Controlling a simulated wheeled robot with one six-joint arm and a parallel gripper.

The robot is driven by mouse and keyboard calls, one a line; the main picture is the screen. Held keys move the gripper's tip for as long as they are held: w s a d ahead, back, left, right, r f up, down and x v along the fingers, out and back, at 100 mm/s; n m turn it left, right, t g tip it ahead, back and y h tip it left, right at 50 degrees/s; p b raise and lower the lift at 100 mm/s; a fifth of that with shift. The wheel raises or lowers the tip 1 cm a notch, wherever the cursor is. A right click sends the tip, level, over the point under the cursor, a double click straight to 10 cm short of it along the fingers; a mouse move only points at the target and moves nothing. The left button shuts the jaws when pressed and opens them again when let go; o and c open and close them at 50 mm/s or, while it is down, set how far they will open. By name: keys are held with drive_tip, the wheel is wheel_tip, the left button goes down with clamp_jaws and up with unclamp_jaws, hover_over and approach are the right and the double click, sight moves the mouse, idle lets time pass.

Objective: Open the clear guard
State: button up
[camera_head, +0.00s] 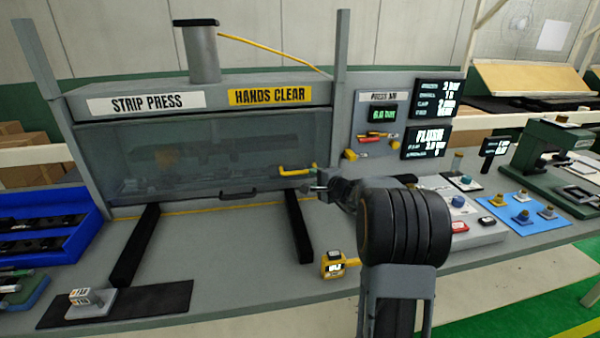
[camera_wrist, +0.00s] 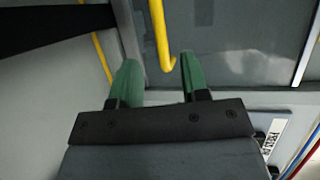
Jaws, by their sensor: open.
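The clear guard (camera_head: 170,160) is a see-through panel that hangs down across the front of the strip press. A dark handle (camera_head: 238,194) sits at its lower edge. A yellow bent handle (camera_head: 296,170) is at the right end of the guard. My gripper (camera_head: 314,188) is at that right end, close to the yellow handle. In the wrist view my gripper's green fingers (camera_wrist: 160,78) are apart, with nothing between their pads. The yellow handle (camera_wrist: 160,35) reaches down to the gap between the fingertips; contact cannot be told.
Two black rails (camera_head: 135,245) run forward from the press. A yellow device (camera_head: 334,264) stands right of the right rail. A blue bin (camera_head: 40,225) is at left, a control panel (camera_head: 405,120) at right. The bench between the rails is clear.

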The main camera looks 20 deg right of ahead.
sight(302, 173)
drive_tip(key=p+x, duration=0.2)
drive_tip(key=x, duration=0.7)
drive_tip(key=shift+s+a, duration=0.1)
clamp_jaws()
idle(0.4)
